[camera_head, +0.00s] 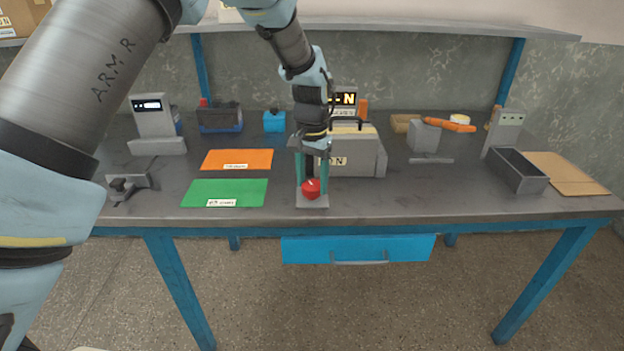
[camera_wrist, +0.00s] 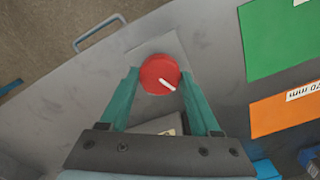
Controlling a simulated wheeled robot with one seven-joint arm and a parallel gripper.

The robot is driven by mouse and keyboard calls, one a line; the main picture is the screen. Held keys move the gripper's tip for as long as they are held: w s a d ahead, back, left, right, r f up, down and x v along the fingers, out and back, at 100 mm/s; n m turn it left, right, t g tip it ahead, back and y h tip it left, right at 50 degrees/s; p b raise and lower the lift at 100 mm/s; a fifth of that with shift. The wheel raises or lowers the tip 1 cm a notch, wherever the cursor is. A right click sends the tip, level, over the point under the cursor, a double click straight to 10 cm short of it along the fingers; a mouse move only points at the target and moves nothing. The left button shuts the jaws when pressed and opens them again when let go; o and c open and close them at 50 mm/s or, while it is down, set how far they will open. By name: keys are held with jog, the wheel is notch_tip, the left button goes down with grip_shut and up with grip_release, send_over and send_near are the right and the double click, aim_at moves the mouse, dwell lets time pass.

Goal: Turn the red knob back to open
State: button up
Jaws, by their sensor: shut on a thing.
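The red knob (camera_head: 311,189) is round and sits on a small grey plate (camera_head: 313,203) near the front edge of the bench. It also shows in the wrist view (camera_wrist: 156,70), with a white pointer line running from its middle toward the lower right there. My gripper (camera_head: 311,180) points down over it, with one teal finger on each side, shut on the knob. In the wrist view my gripper (camera_wrist: 160,80) has its fingertips at the knob's left and right sides. No readable open or shut marking shows at the knob.
A grey machine (camera_head: 354,155) with a lit display stands just behind the knob. A green mat (camera_head: 235,190) and an orange mat (camera_head: 225,160) lie to the left. A grey open bin (camera_head: 519,173) stands at right. A blue drawer (camera_head: 410,247) hangs under the bench.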

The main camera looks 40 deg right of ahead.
jog(key=n, duration=0.4)
jog(key=shift+r+n+p, duration=0.1)
jog(key=shift+n+p, duration=0.2)
jog(key=n, duration=0.3)
jog(key=shift+n+p, duration=0.3)
jog(key=shift+n, duration=0.1)
jog(key=n+p, duration=0.1)
jog(key=n, duration=0.2)
jog(key=shift+n, duration=0.3)
jog(key=n+p, duration=0.1)
jog(key=n, duration=0.2)
jog(key=n+p, duration=0.1)
jog(key=n, duration=0.4)
jog(key=shift+p, duration=0.4)
jog(key=n+p, duration=0.1)
jog(key=n, duration=0.2)
jog(key=shift+n+p, duration=0.3)
jog(key=n+p, duration=0.2)
jog(key=n, duration=0.2)
jog(key=shift+n+p, duration=0.55)
jog(key=shift+n, duration=1.05)
